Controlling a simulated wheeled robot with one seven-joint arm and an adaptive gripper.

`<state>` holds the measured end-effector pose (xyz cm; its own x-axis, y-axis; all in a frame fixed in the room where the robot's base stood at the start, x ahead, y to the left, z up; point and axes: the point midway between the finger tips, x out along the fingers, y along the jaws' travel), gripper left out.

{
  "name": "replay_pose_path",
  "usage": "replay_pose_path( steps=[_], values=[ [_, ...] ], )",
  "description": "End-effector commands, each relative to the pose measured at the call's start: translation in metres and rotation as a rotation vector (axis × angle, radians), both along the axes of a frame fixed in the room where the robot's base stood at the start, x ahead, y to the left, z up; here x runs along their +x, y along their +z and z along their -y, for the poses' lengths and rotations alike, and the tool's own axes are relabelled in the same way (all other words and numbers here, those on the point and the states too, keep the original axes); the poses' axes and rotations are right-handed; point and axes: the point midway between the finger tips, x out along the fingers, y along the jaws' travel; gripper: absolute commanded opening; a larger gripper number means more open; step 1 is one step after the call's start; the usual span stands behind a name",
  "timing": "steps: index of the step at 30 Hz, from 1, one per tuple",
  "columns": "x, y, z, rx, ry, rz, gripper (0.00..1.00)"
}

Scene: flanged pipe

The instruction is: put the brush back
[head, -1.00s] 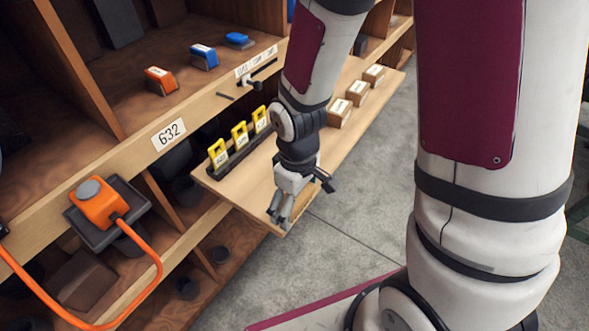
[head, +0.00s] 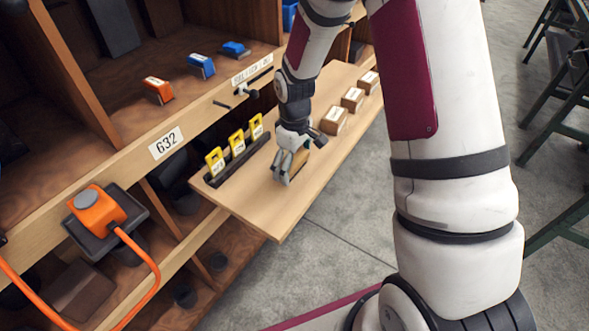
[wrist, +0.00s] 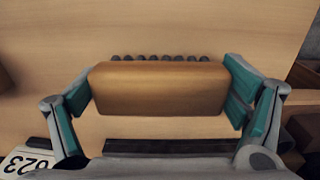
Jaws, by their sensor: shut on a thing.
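The brush, a brown wooden block with a row of dark bristle tufts along its far side, is between my gripper's fingers in the wrist view (wrist: 160,90). My gripper (head: 284,170) is shut on the brush, with one teal-padded finger at each end of the block. In the head view the gripper points down over the pull-out wooden board (head: 265,215), and the brush shows only partly between the fingers. I cannot tell whether the brush touches the board.
Three small cartons (head: 352,99) stand along the board's far right. Yellow tags (head: 237,144) stand in a black rack along its left side. An orange device (head: 97,208) with a cable sits lower left. The board's near end is clear.

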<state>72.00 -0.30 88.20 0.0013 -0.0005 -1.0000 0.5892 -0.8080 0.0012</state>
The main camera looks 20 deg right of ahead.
Motion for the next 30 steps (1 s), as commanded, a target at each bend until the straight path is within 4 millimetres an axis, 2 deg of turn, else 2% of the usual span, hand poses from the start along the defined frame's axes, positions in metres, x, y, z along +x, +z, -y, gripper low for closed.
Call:
replay_pose_path(
  steps=[3, 6, 16, 17, 18, 30],
  values=[
    [-0.002, -0.018, -0.001, 0.001, 0.001, -0.004, 0.58],
    [-0.001, -0.025, -0.001, 0.000, 0.001, -0.002, 0.58],
    [0.000, -0.028, 0.000, 0.000, 0.000, 0.000, 0.58],
    [0.000, -0.029, 0.000, 0.000, 0.000, 0.000, 0.93],
    [0.000, -0.028, 0.000, 0.000, 0.000, 0.000, 1.00],
    [-0.001, -0.025, 0.000, 0.000, 0.000, 0.000, 1.00]
  ],
)
